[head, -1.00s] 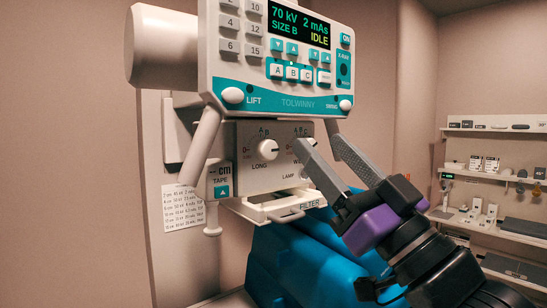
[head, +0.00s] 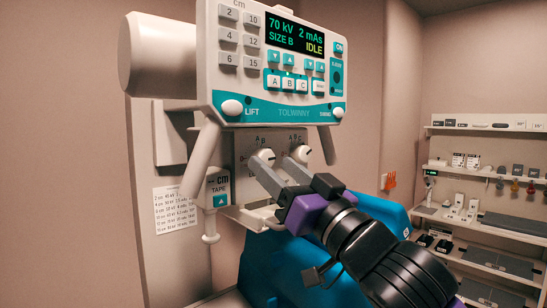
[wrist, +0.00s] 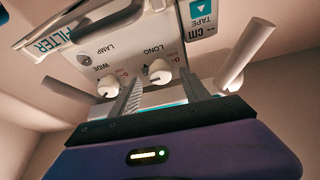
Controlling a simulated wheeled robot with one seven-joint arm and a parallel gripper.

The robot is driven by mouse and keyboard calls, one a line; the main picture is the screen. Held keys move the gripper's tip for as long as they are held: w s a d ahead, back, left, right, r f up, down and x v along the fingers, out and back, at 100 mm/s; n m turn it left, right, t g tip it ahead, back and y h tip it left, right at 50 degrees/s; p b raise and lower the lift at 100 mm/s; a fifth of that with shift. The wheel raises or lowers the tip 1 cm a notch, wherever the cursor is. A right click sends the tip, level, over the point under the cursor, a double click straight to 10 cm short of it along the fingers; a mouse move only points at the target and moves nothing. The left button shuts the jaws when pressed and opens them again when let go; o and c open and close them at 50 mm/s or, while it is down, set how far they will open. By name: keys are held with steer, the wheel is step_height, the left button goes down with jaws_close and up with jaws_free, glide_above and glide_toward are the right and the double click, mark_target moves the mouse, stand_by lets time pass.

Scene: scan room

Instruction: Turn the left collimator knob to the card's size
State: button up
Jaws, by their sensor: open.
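The left collimator knob, a white dial labelled LONG in the earlier view (head: 265,157), sits on the collimator face under the console. Letters A and B stand above it; its exact setting is unclear. It also shows in the wrist view (wrist: 159,72), upside down. My gripper (head: 268,163) is open, its two fingertips on either side of this knob; I cannot tell whether they touch it. The right knob, WIDE (head: 301,153), is just right of the fingers. The console display (head: 296,36) reads 70 kV, 2 mAs, SIZE B, IDLE.
A printed chart (head: 175,209) hangs on the column at left. The TAPE box (head: 218,188) and a handle post are close left of the collimator. The filter tray is below, partly behind my gripper. A blue padded object (head: 300,265) lies beneath. Shelves (head: 480,200) stand at right.

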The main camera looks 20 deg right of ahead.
steer(key=shift+w+a+r, duration=0.2)
steer(key=shift+w+r, duration=0.1)
steer(key=shift+w, duration=0.25)
jaws_close()
